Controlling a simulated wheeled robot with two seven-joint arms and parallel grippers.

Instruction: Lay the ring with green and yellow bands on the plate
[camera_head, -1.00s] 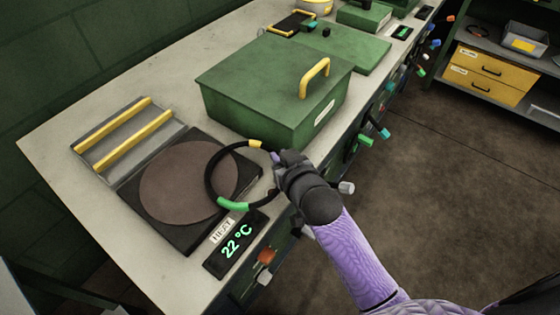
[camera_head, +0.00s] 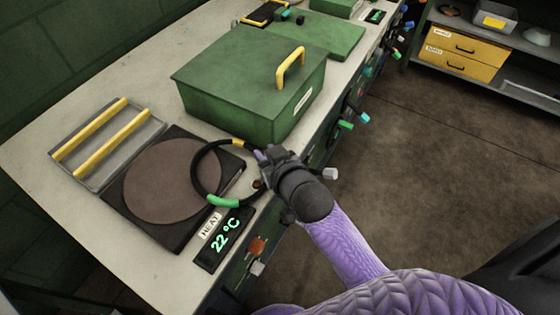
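The black ring with green and yellow bands (camera_head: 197,177) is held by my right gripper (camera_head: 262,164) at its right side. The yellow band is at the top of the ring and the green band at the bottom. The gripper looks shut on the ring, though its fingertips are small and partly hidden. The ring overlaps the right part of the round brown plate (camera_head: 150,185) in the view; I cannot tell whether it touches it. The plate sits on a dark square heater base. My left gripper is not in view.
A green lidded box (camera_head: 245,95) with a yellow handle stands just behind the plate. A grey tray with two yellow bars (camera_head: 75,158) lies to the left. A display reading 22 °C (camera_head: 222,240) is in front. Knobs stick out along the bench front.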

